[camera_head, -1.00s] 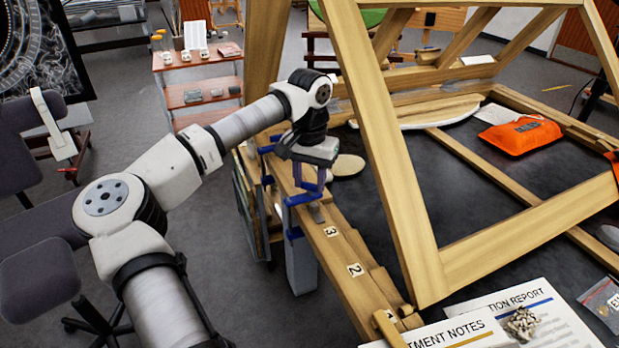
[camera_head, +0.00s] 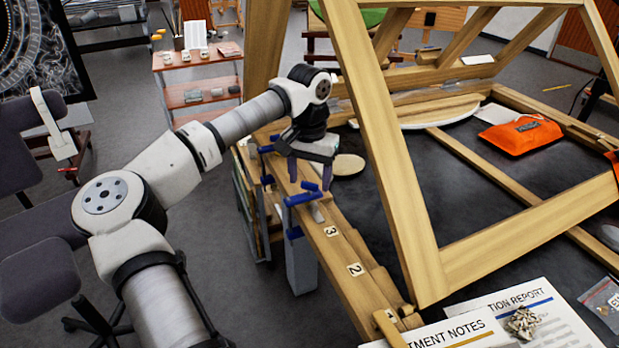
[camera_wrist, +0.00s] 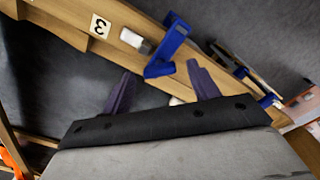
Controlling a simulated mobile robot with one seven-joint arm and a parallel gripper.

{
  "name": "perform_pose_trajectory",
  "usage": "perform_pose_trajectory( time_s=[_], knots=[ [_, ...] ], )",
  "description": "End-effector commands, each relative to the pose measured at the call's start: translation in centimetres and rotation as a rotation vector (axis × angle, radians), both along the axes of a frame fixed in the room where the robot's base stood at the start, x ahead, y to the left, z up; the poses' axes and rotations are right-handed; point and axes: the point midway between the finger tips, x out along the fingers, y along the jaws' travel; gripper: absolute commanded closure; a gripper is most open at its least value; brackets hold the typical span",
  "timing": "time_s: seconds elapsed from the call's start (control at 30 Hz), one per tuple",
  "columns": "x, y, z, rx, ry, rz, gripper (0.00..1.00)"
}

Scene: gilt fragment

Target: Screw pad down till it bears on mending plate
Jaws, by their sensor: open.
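A blue clamp (camera_head: 298,199) stands at the edge of the long wooden beam (camera_head: 345,245), near the label 3. In the wrist view the clamp (camera_wrist: 168,50) lies beyond the fingertips. A small grey-white piece (camera_wrist: 135,40) beside it, on the wood, looks like the mending plate; it also shows in the head view (camera_head: 317,213). The clamp's pad cannot be made out. In the wrist view my gripper (camera_wrist: 160,68) holds nothing.
More blue clamps (camera_head: 266,148) stand farther along the beam. A large slanted wooden frame (camera_head: 395,150) rises close to the right of my gripper. An orange bag (camera_head: 520,137) and papers (camera_head: 500,318) lie on the dark table. Open floor lies left of the beam.

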Motion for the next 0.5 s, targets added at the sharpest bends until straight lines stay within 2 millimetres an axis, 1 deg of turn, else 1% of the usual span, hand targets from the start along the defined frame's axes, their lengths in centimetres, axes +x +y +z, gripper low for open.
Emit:
perform_pose_trajectory(
  time_s=[0.17, 0.4, 0.5],
  knots=[
    [0.1, -0.1, 3.1, 0.001, -0.005, 0.000, 0.40],
    [0.1, -0.1, 8.7, 0.001, -0.004, 0.000, 0.40],
    [0.0, -0.1, 10.6, 0.000, -0.003, 0.000, 0.40]
  ],
)
